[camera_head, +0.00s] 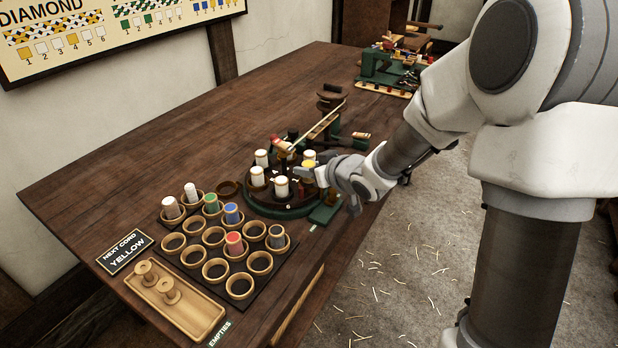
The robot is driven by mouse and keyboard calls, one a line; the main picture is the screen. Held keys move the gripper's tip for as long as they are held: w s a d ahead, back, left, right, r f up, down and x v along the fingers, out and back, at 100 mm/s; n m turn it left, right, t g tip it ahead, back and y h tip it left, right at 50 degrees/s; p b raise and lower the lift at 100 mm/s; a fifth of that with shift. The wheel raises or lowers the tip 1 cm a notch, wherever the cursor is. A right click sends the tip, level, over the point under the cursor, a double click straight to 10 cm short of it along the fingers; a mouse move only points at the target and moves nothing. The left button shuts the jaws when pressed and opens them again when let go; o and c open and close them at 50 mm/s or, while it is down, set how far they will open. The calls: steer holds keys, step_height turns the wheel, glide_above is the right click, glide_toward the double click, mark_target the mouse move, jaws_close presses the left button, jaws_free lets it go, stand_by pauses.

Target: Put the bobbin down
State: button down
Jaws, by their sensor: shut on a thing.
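My gripper (306,171) reaches in from the right, over the round green braiding machine (262,209) on the wooden table.
A dark rack (178,262) of round wooden cups stands in front, holding white, green, blue, red and grey bobbins; several cups are empty. A wooden tray (200,327) holds two bare spools. A card (126,252) reads "NEXT CORD YELLOW". The table's left back is clear.

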steer(key=shift+f, duration=0.75)
steer(key=shift+f, duration=0.15)
steer(key=c, duration=0.5)
jaws_free()
steer(key=shift+s+d+r, duration=0.15)
steer(key=shift+r, duration=0.2)
steer(key=p+v, duration=0.4)
steer(key=v, duration=0.7)
steer(key=shift+s+d, duration=0.15)
steer(key=shift+s, duration=0.2)
